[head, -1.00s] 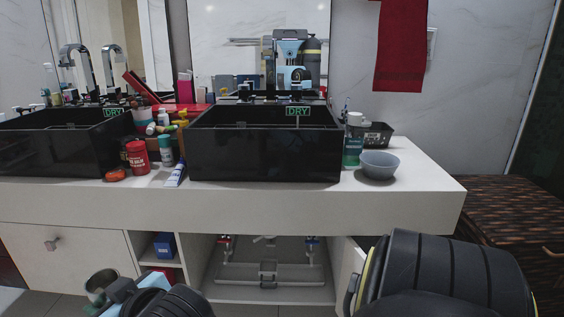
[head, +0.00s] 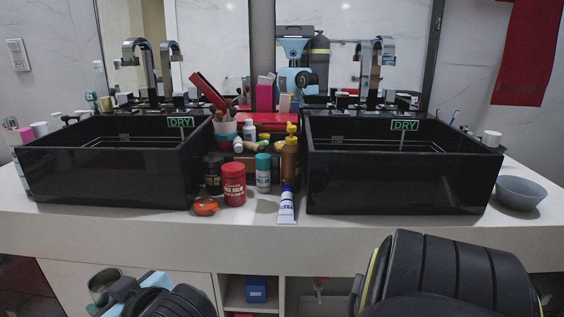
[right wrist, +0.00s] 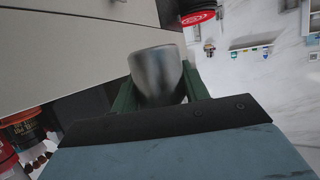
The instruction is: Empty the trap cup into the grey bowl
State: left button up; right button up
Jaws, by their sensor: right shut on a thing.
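The trap cup is a grey metal cup (head: 104,284) at the lower left of the head view, in front of the cabinet. My right gripper (head: 122,290) is shut on it; the cup also shows in the right wrist view (right wrist: 157,75) between the two dark green fingers. Its contents cannot be made out. The grey bowl (head: 521,194) stands on the counter at the far right, beside the right sink, well apart from the cup. My left gripper is not in view.
Two black vessel sinks (head: 110,176) (head: 400,185), each with a green DRY label, stand on the white counter (head: 350,236). Between them are a red jar (head: 233,184), a white-and-blue tube (head: 286,206), an orange item (head: 205,207) and several bottles. An open shelf lies below.

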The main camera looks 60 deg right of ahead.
aim_at(517, 195)
jog(key=i, duration=0.25)
jog(key=z, duration=3.65)
jog(key=i, duration=1)
jog(key=k, duration=1)
jog(key=z, duration=0.85)
